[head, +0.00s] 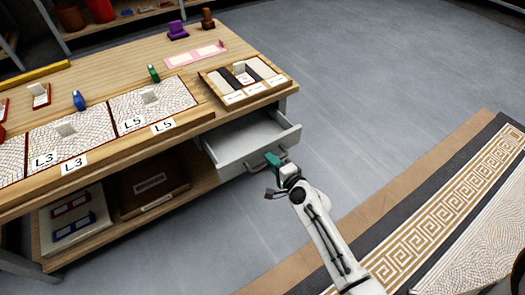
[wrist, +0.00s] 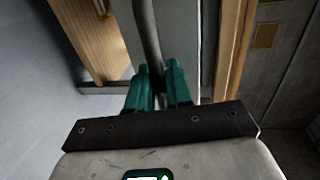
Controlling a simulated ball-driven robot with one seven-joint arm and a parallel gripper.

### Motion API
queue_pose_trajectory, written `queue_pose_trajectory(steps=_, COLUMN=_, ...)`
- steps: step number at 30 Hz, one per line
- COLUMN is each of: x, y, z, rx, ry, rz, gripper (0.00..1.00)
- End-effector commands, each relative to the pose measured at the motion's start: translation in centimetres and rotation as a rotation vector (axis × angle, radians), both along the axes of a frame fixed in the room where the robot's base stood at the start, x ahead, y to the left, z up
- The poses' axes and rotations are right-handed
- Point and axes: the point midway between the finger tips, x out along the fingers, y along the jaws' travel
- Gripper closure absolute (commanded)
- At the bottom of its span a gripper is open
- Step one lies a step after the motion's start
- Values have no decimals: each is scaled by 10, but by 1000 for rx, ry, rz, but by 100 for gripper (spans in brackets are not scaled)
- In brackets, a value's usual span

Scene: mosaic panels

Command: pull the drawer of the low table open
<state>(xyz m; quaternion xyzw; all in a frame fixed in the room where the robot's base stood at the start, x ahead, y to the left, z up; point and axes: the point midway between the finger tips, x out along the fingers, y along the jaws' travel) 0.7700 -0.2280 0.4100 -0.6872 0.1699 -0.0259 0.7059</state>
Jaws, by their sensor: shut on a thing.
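The low table (head: 110,72) is a wooden bench with a light top, filling the left of the head view. Its pale grey drawer (head: 248,138) sits under the right end and stands partly pulled out, so that its inside shows. The part I see inside looks empty. My gripper (head: 272,160), with teal fingers, is at the front of the drawer. In the wrist view my gripper (wrist: 157,88) is shut on the grey bar handle (wrist: 147,35), which passes between the fingers. The fingers hide part of the handle.
Mosaic panels marked L3 (head: 73,164) and L5 (head: 162,126) lie on the tabletop, with a divided tray (head: 285,82) above the drawer. A brown box (head: 150,185) stands on the lower shelf. Bare grey floor (head: 350,90) lies right of the drawer, then a patterned border (head: 440,205).

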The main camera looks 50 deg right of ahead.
Motion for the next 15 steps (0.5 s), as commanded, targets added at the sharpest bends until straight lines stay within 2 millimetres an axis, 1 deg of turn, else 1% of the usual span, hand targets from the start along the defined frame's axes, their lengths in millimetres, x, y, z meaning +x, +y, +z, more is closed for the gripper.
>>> queue_pose_trajectory(steps=1, x=-13, y=4, z=-3, rx=1, ry=3, rz=0, gripper=100)
queue_pose_trajectory(steps=6, x=-40, y=12, z=-3, rx=0, ry=4, rz=0, gripper=100)
queue_pose_trajectory(steps=10, x=-51, y=15, z=-2, rx=2, ry=3, rz=0, gripper=100)
queue_pose_trajectory(steps=15, x=-56, y=16, z=-1, rx=1, ry=2, rz=0, gripper=100)
